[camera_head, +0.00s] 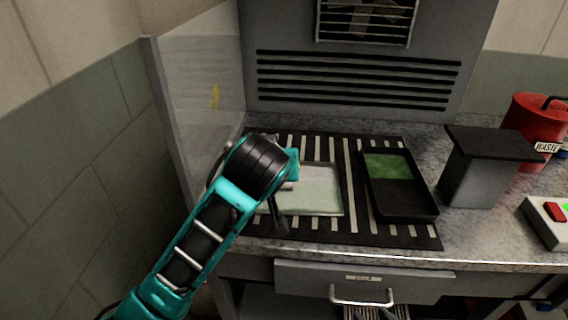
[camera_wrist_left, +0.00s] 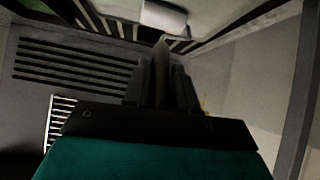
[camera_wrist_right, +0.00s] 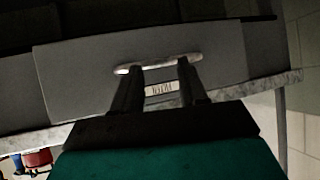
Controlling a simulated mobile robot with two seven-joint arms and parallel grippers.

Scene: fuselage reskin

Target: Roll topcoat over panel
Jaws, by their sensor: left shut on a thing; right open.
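The pale panel (camera_head: 318,190) lies flat on a dark slatted mat, its left part hidden by my left arm. My left gripper (camera_wrist_left: 160,80) is shut on the dark handle of a roller (camera_wrist_left: 162,18). The roller's pale cylinder shows at the top of the left wrist view; in the head view the arm mostly hides it, over the panel's left side. I cannot tell whether it touches the panel. A black tray (camera_head: 407,196) with green topcoat (camera_head: 388,166) stands right of the panel. My right gripper (camera_wrist_right: 160,85) is open and empty, in front of the drawer handle (camera_wrist_right: 158,64).
A drawer (camera_head: 300,278) is under the counter front. A grey block with a dark top (camera_head: 490,143), a red waste bin (camera_head: 530,115) and a button box (camera_head: 550,218) stand to the right. A clear side screen (camera_head: 200,90) closes the left.

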